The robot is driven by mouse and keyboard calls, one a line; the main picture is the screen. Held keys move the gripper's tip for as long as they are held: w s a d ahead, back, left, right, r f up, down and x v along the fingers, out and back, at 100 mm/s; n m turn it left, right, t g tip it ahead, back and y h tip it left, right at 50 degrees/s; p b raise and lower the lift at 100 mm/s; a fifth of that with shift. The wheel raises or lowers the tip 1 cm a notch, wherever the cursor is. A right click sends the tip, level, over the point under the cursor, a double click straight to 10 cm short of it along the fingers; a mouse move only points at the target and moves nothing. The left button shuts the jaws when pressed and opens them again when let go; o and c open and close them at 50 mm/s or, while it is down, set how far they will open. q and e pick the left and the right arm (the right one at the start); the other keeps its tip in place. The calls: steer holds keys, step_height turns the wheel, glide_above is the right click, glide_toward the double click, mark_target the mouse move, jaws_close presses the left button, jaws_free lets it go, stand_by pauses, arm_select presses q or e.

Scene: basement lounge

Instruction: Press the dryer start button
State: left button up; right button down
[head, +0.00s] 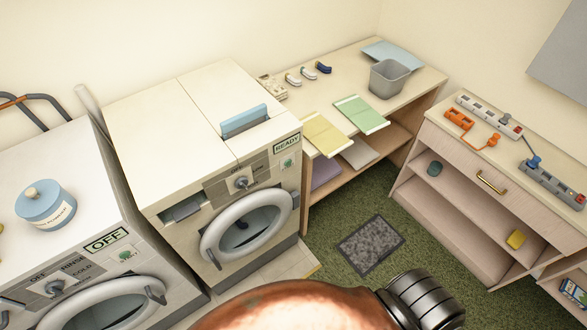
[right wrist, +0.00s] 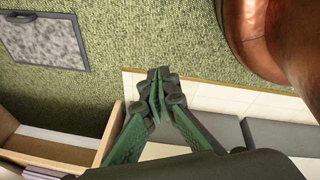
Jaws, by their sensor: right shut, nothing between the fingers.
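The dryer appears to be the middle white machine (head: 150,125) in the head view, with a READY sign (head: 287,144), a round door (head: 245,229) and a dial (head: 241,182). A small green button panel (head: 288,163) sits below the sign, at the front's upper right. My right gripper (right wrist: 158,82) shows in the right wrist view, its green fingers together and empty, above the floor near a pale tiled strip. It touches nothing visible. Its fingers do not show in the head view. My left gripper is in neither view.
A second machine (head: 75,180) with an OFF sign (head: 106,240) and RINSE and COLD labels stands at left, carrying a blue jar (head: 45,205). A wooden shelf table (head: 345,85) and a cabinet (head: 470,180) stand right. Green carpet (head: 400,240) with a grey mat (head: 370,245) lies between.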

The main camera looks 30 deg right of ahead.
mark_target(289, 164)
steer(key=w+d+r+n+t, duration=0.2)
steer(key=w+r+n+t, duration=0.3)
steer(key=w+r, duration=0.6)
steer(key=w+d+r+n+t, duration=0.2)
steer(key=w+r+n, duration=0.4)
steer(key=w+r, duration=0.5)
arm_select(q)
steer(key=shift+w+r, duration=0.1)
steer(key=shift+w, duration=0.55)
arm_select(e)
steer(key=w+r+n+t, duration=0.2)
steer(key=w+r+n, duration=0.1)
steer(key=r+n, duration=0.4)
steer(key=w+r+n+t+y, duration=0.1)
steer(key=w+r+n+t, duration=0.2)
steer(key=r+n, duration=0.4)
steer(key=w+r+n+t, duration=0.2)
steer(key=w+r+n, duration=0.3)
steer(key=r, duration=1.3)
steer(key=shift+w+d+r+n+y, duration=0.2)
steer(key=shift+w+n+y, duration=0.1)
steer(key=shift+n, duration=0.6)
